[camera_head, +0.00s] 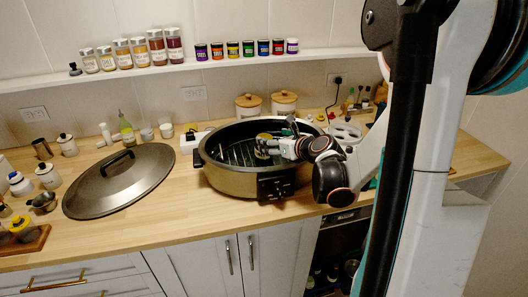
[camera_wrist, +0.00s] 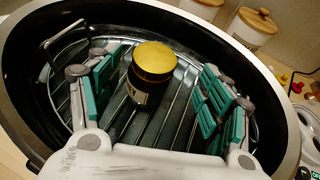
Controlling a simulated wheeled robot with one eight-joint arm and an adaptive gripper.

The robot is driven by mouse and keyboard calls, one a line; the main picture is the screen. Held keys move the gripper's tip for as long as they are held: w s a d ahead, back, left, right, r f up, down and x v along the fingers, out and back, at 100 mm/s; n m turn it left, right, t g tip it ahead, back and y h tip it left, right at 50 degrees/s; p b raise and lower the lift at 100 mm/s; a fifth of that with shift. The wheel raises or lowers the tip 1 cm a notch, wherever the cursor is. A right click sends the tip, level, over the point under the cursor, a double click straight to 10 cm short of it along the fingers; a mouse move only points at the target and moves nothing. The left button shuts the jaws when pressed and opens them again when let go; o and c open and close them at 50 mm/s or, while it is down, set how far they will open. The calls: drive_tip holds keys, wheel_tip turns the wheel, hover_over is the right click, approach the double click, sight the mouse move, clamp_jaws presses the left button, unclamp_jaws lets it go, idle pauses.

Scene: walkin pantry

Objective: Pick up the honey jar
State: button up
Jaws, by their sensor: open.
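A dark jar with a gold lid and a pale label, taken as the honey jar (camera_wrist: 146,78), stands on the wire rack inside the large oval roaster pan. In the head view, its gold lid (camera_head: 264,136) shows just beyond my gripper (camera_head: 266,149). In the wrist view, my gripper (camera_wrist: 160,92) is open, with teal-padded fingers on both sides of the jar. The left finger is nearer the jar than the right one. I see no finger touching it.
The roaster's high dark rim (camera_head: 205,166) surrounds the jar and my gripper. Its big lid (camera_head: 118,180) lies on the counter at left. Wooden-lidded canisters (camera_head: 284,101) stand behind the roaster. A shelf (camera_head: 210,65) with spice jars runs above.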

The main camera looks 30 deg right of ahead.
drive_tip(key=shift+a+b+x, duration=0.2)
drive_tip(key=shift+b+x, duration=0.35)
drive_tip(key=shift+x, duration=1.05)
drive_tip(key=shift+a+b+x, duration=0.15)
drive_tip(key=shift+b+x, duration=0.35)
drive_tip(key=shift+x, duration=1.05)
drive_tip(key=shift+r, duration=0.2)
drive_tip(key=c, duration=1.7)
drive_tip(key=shift+r, duration=0.1)
